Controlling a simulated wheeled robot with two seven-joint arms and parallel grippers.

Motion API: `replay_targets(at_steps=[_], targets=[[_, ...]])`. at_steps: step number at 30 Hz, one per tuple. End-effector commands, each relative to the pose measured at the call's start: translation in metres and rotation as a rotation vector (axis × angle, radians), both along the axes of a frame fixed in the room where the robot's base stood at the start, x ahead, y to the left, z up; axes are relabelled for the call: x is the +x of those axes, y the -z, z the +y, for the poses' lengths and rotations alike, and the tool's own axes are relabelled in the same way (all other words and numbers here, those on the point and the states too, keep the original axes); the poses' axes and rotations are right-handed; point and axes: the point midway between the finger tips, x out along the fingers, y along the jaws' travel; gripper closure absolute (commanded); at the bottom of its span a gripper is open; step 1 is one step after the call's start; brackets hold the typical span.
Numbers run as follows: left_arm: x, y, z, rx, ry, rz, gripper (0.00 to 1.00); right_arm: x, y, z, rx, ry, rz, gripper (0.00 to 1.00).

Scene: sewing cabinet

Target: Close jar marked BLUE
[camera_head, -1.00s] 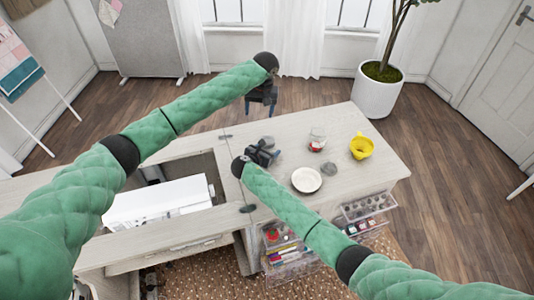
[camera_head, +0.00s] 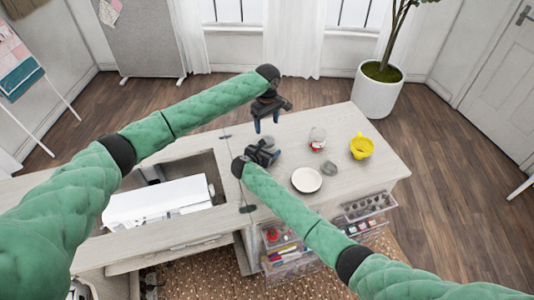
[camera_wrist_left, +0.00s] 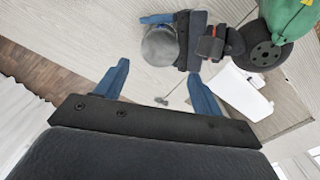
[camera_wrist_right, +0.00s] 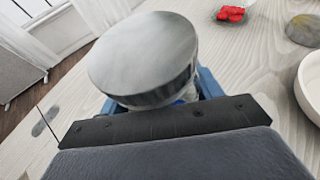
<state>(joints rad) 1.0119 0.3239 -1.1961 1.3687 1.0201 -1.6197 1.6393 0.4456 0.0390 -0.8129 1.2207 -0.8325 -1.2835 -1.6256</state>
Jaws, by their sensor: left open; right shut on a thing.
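My right gripper (camera_head: 268,153) is shut on a jar (camera_wrist_right: 186,97) with a wide silver-grey metal lid (camera_wrist_right: 145,52) on top. Only a little white and blue shows under the lid in the right wrist view. The lid also shows in the left wrist view (camera_wrist_left: 160,46), between the right gripper's blue fingers. Whether the lid is fastened, I cannot tell. My left gripper (camera_head: 267,125) is open and empty, just beyond the held jar in the head view. In its wrist view the left gripper (camera_wrist_left: 158,68) has its fingers apart near the lid. No marking on the jar is readable.
A clear jar (camera_head: 317,137) with red contents, a grey round piece (camera_head: 329,168), a white dish (camera_head: 306,180) and a yellow vessel (camera_head: 361,148) stand to the right. A white machine (camera_head: 155,203) lies in the cabinet recess at left. Clear drawers (camera_head: 285,250) stick out in front.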

Motion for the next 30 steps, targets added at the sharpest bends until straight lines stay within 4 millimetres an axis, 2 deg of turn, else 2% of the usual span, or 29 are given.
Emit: replay_targets(at_steps=[8, 21, 30], targets=[[0.0, 0.004, 0.0, 0.001, 0.002, 0.001, 0.32, 0.0, 0.0, 0.0, 0.0, 0.0, 0.0, 0.99], [0.0, 0.059, 0.0, 0.002, 0.002, 0.001, 0.32, 0.0, 0.0, 0.0, 0.0, 0.0, 0.0, 0.99], [0.0, 0.08, 0.0, 0.002, 0.002, 0.001, 0.32, 0.0, 0.0, 0.0, 0.0, 0.0, 0.0, 0.99]])
